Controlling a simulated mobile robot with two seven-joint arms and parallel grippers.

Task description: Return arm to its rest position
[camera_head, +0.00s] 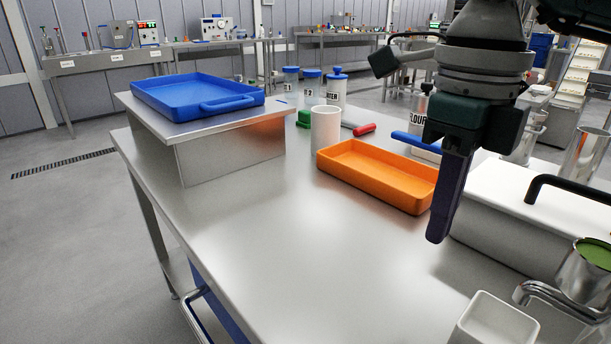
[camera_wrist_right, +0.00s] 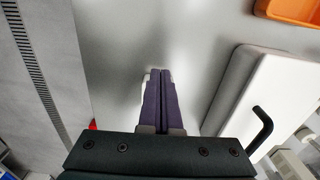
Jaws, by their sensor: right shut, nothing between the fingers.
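My right gripper (camera_head: 437,238) hangs over the steel table (camera_head: 250,225) in the head view, its dark purple fingers pointing down. It is shut and empty. In the right wrist view the two fingers of the right gripper (camera_wrist_right: 161,72) lie side by side with nothing between them. The arm comes down from the top right of the head view. In that view the gripper stands in front of the orange tray's right end and the white box. My left gripper is not in view.
An orange tray (camera_head: 350,178), a white cylinder (camera_head: 325,130) and a white box with a black handle (camera_head: 520,205) stand near the gripper. A blue tray (camera_head: 185,95) sits on a steel riser at left. A white square cup (camera_head: 490,325) is at front. The table's front middle is clear.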

